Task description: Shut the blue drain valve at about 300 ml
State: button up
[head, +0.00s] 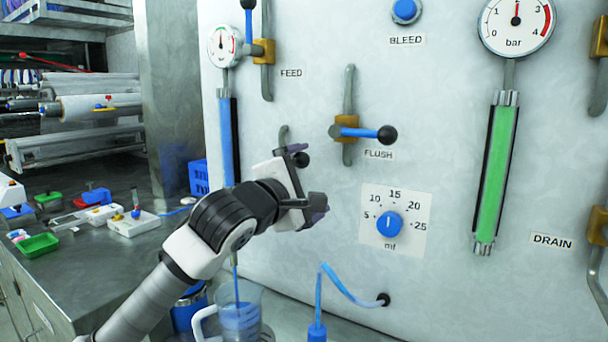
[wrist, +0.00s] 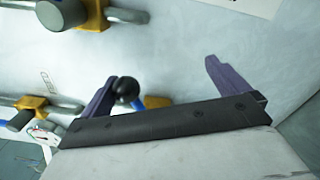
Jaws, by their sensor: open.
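The blue drain valve is mostly hidden behind my gripper (head: 312,182) in the head view; its black ball knob (head: 302,159) shows beside the upper finger. In the wrist view its black knob (wrist: 126,88) and a bit of blue lever lie between the open fingers of my gripper (wrist: 165,85), close to the left finger. I cannot tell if they touch. A clear jug (head: 252,298) with a white handle stands below left, with blue liquid in it. A thin blue stream runs down into it. The level marks are too small to read.
A blue sight tube (head: 226,140) is behind my arm. The flush lever (head: 362,132) and a dosing dial (head: 389,224) are to the right. A green sight tube (head: 494,175) stands farther right. Trays (head: 40,243) crowd the left bench.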

jog(key=shift+f+b, duration=0.7)
jog(key=shift+b, duration=0.3)
jog(key=shift+f, duration=0.1)
jog(key=shift+f+b, duration=0.45)
jog(key=shift+b, duration=0.4)
jog(key=shift+f+b, duration=0.25)
jog(key=shift+b, duration=0.15)
jog(key=shift+d+f+b, duration=0.1)
jog(key=shift+f+b, duration=0.25)
jog(key=shift+b, duration=0.15)
jog(key=shift+s+f+b, duration=0.1)
jog(key=shift+f+b, duration=0.1)
jog(key=shift+b, duration=0.1)
jog(key=shift+d+f+b, duration=0.1)
jog(key=shift+f+b, duration=0.4)
jog(key=shift+b, duration=0.2)
